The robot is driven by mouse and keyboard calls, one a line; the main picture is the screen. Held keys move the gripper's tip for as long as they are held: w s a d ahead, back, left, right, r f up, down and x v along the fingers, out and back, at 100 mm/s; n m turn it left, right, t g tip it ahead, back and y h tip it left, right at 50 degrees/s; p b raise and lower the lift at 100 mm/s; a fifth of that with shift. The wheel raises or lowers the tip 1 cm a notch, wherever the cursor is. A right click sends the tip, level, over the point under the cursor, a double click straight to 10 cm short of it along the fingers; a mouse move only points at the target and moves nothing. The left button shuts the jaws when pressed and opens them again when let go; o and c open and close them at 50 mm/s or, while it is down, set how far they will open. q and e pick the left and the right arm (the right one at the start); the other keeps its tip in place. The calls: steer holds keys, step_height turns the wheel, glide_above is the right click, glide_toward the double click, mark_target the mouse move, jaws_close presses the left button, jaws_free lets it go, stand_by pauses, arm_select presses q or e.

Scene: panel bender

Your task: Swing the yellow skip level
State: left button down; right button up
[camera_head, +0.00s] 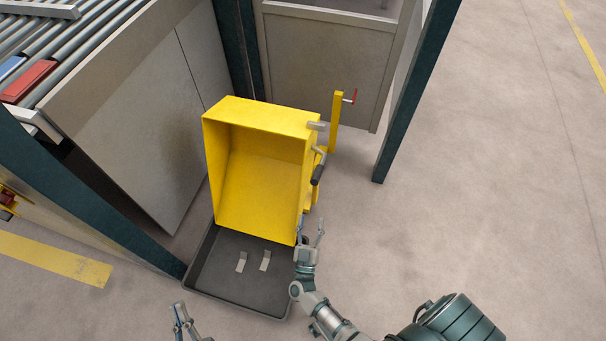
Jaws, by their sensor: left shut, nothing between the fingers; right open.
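The yellow skip (262,172) stands tipped, with its open mouth facing me and its inside empty. A crank-like handle with a black grip (317,174) is on its right side. My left gripper (179,306) is shut on nothing, low in the picture, left of the dark tray and apart from the skip.
A dark tray (203,272) with two small metal pieces (241,262) lies below the skip. A yellow post (337,122) with a red lever (352,97) stands behind right. Dark green posts (408,95) and grey panels (145,110) flank the skip. The floor at right is clear.

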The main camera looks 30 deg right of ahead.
mark_target(317, 175)
steer(key=b+x, duration=0.1)
steer(key=x, duration=1.3)
steer(key=shift+w+d, duration=0.2)
steer(key=shift+d, duration=0.05)
steer(key=shift+w+d+r, duration=0.15)
steer(key=shift+w+d, duration=0.05)
steer(key=shift+w, duration=0.1)
arm_select(q)
steer(key=s+r+t, duration=0.2)
steer(key=shift+s+a+r+n+t, duration=0.15)
steer(key=shift+a+r+n+t, duration=0.15)
steer(key=shift+t, duration=0.1)
arm_select(e)
steer(key=shift+w+r, duration=0.2)
steer(key=shift+r, duration=0.05)
arm_select(q)
steer(key=shift+d, duration=0.15)
arm_select(e)
steer(key=shift+d, duration=0.1)
jaws_close()
